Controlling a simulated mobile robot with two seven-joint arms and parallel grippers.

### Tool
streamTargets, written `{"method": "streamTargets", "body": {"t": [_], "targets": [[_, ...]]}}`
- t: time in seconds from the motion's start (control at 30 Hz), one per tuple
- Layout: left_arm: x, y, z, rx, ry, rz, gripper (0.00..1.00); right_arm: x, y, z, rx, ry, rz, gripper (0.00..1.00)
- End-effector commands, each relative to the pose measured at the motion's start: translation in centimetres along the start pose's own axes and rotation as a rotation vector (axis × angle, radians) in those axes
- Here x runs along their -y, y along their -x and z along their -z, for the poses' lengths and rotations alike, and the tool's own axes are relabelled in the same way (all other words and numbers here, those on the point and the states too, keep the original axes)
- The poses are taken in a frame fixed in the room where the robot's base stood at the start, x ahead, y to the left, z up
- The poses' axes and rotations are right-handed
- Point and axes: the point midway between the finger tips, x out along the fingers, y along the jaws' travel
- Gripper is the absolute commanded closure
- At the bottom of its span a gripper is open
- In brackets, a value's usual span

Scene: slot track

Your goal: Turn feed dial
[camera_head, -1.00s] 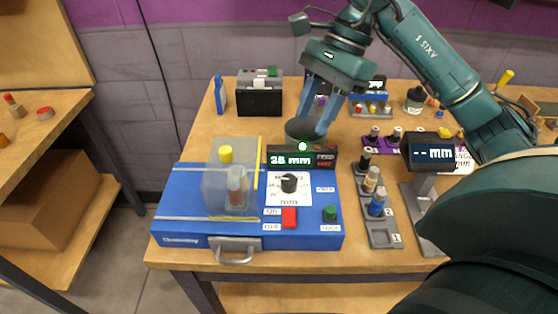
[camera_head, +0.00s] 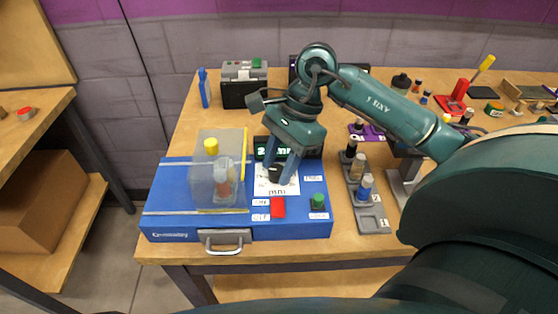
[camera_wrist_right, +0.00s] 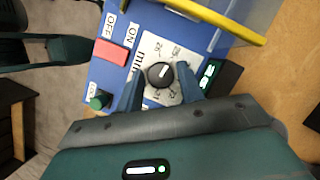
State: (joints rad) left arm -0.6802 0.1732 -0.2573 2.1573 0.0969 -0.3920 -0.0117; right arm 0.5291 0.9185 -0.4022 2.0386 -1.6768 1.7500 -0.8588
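The black feed dial (camera_head: 275,170) sits on a white scale plate on the blue machine (camera_head: 165,203). In the right wrist view the dial (camera_wrist_right: 160,74) has a white pointer mark and numbers around it. My right gripper (camera_head: 279,181) is over the plate, pointing down. Its fingers stand apart, one on each side of the dial, with a visible gap between dial and fingers in the wrist view (camera_wrist_right: 158,88). The green-lit display (camera_head: 262,146) behind the dial is partly hidden by my gripper. My left gripper is not seen.
A clear guard (camera_head: 205,180) with a yellow edge stands left of the dial. A red switch (camera_head: 278,208) and a green button (camera_head: 318,201) are in front. A grey rack (camera_head: 370,220) with several cylindrical pieces stands to the right.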

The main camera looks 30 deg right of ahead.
Motion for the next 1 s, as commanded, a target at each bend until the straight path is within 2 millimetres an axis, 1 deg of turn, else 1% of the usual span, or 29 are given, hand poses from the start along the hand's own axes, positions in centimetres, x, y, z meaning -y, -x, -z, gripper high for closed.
{"method": "streamTargets", "body": {"t": [0.2, 0.6, 0.87, 1.0], "targets": [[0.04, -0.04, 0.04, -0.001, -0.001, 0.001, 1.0, 0.0, -0.03, 0.0, 0.0, 0.0, 0.0, 0.63], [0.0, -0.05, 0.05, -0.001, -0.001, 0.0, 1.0, 0.0, 0.01, 0.0, 0.0, 0.0, 0.0, 0.95], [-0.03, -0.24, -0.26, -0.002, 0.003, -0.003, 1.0, -0.03, -0.08, 0.08, -0.002, -0.028, 0.011, 0.95], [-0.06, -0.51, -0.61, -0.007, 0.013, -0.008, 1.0, -0.05, -0.16, 0.14, -0.003, -0.085, 0.038, 0.95]]}}
